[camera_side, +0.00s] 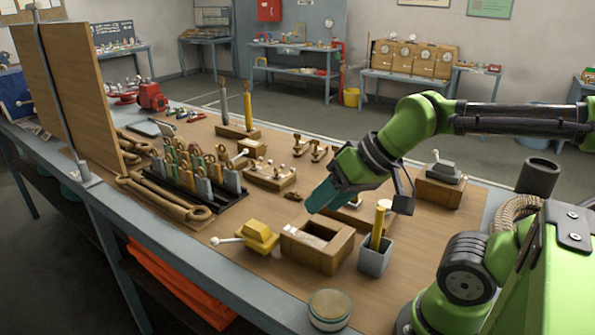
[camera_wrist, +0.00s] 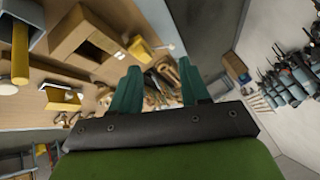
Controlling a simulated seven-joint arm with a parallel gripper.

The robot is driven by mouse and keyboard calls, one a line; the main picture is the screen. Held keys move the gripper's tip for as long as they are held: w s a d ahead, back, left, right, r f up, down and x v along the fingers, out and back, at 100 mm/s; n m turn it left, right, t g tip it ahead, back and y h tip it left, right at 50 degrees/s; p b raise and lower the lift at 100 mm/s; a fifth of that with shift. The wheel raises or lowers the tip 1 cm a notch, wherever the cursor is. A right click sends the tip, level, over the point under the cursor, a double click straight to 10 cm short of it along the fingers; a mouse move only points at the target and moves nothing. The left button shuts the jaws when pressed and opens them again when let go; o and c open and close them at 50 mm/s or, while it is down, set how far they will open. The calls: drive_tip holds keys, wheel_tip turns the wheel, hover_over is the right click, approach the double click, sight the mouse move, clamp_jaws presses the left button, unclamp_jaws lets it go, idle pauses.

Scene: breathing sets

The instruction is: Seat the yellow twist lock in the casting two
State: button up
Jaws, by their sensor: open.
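The yellow twist lock (camera_side: 258,235), with a white ball-ended lever, sits on the bench top left of an open-topped brown casting (camera_side: 311,257). I cannot read which casting is number two. In the wrist view the open casting (camera_wrist: 72,42) is at upper left, with a yellow part (camera_wrist: 137,47) beside it that looks like the twist lock. My gripper (camera_side: 318,204), with teal fingers, hangs above and behind the open casting, tilted down to the left, apart from the lock. In the wrist view its fingers (camera_wrist: 160,88) are spread with nothing held between them.
A grey cup (camera_side: 373,260) holding a yellow stick stands right of the open casting. Another block, partly hidden by my gripper, is behind it. A black rack (camera_side: 195,205) of tools is at left. A casting with a grey lock (camera_side: 440,170) stands at right.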

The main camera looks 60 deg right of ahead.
idle(0.5)
drive_tip(key=o, duration=0.9)
drive_tip(key=n+g+h, duration=0.2)
drive_tip(key=n+g, duration=0.2)
drive_tip(key=g, duration=0.3)
hover_over(256, 225)
wheel_tip(256, 225, down, 5)
wheel_tip(256, 225, down, 17)
drive_tip(key=shift+r, duration=0.1)
